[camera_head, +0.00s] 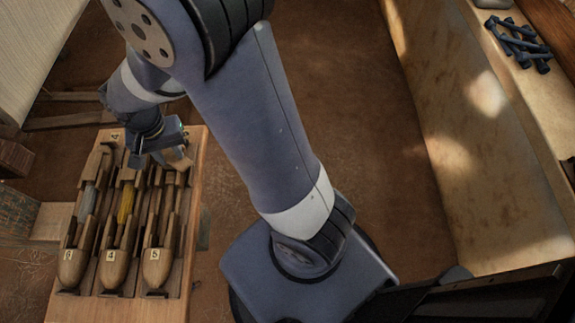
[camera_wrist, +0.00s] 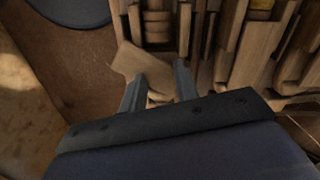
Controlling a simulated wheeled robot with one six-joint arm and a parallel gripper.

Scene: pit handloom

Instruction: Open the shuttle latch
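A wooden shuttle rack (camera_head: 190,235) stands at the left in the head view and holds wooden shuttles, with number tags including 4 (camera_head: 110,256) and 5 (camera_head: 155,254). My gripper (camera_head: 172,150) is low over the rack's far right end. In the wrist view my gripper (camera_wrist: 160,75) has its two fingers apart. A pale wooden piece, which looks like the latch (camera_wrist: 143,66), lies slantwise between the fingertips, and its left end reaches past the left finger. It also shows in the head view (camera_head: 181,161). I cannot tell whether the fingers touch it.
Dark blue pegs (camera_head: 518,42) lie on a ledge at the upper right. A long pale bench (camera_head: 470,130) runs down the right side. The brown floor (camera_head: 360,120) between rack and bench is clear apart from my base and arm. Pale cloth (camera_head: 30,50) hangs at the upper left.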

